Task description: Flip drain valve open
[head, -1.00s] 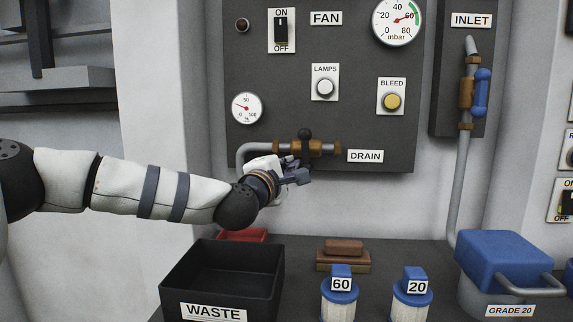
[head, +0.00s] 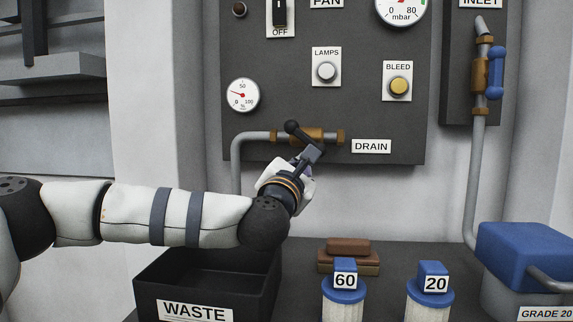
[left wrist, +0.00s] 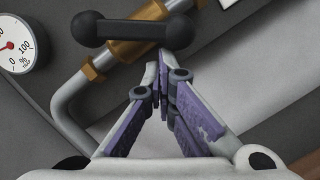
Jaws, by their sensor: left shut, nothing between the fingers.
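The drain valve is a brass body (head: 306,135) on a grey pipe, left of the DRAIN label (head: 371,146). Its black handle (head: 292,127) has a round knob and slants down to the right in the head view. In the left wrist view the handle (left wrist: 137,33) lies across the brass body (left wrist: 140,45), with a knob at each end. My left gripper (head: 312,152) is at the valve, just below the handle. Its purple-padded fingers (left wrist: 160,78) are shut with nothing between them, tips close under the handle; contact is unclear. My right gripper is not in view.
Lamps (head: 326,72) and bleed (head: 398,86) buttons are above.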

